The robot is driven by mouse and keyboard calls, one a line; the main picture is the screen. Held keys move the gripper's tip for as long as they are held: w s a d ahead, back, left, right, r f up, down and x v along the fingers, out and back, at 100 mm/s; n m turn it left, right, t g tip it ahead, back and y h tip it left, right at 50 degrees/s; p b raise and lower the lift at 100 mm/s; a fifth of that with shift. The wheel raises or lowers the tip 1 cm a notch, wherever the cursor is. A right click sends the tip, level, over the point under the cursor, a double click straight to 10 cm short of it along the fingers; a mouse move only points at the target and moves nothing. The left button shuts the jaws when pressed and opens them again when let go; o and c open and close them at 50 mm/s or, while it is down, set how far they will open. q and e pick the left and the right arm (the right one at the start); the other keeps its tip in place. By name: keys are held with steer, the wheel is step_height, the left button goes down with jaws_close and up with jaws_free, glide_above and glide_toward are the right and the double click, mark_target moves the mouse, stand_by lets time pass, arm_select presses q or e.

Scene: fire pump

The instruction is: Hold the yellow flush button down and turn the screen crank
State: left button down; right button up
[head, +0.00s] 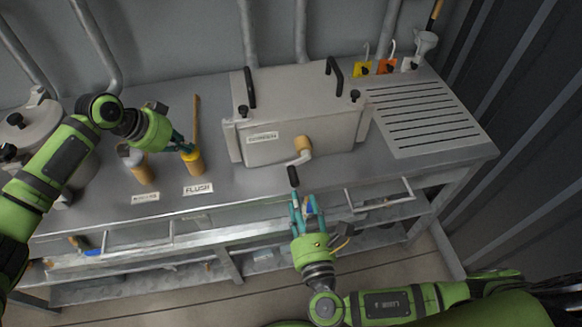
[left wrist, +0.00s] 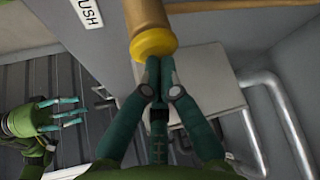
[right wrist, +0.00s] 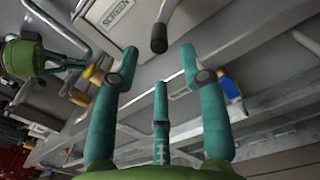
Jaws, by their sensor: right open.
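The yellow flush button (head: 192,162) stands on the bench behind the FLUSH label (head: 198,188). My left gripper (head: 190,147) is at its top. In the left wrist view the fingertips (left wrist: 153,66) are together, at the edge of the yellow cap (left wrist: 153,43); I cannot tell whether it is pressed. The screen crank (head: 301,158) sticks out of the front of the grey SCREEN box, its black handle (head: 293,176) pointing down toward the front. My right gripper (head: 303,199) is open and empty, just below the handle. In the right wrist view the handle (right wrist: 159,40) lies ahead, between the spread fingers.
A second tan post (head: 140,170) with a grey top stands left of the flush button. A round lidded pot (head: 22,130) is at the far left. Colored tags (head: 386,66) and a slotted drain (head: 425,120) are to the right. Rail handles (head: 380,196) project from the bench front.

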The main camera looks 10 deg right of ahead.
mark_target(291, 167)
steer(key=w, duration=1)
steer(key=shift+w, duration=0.35)
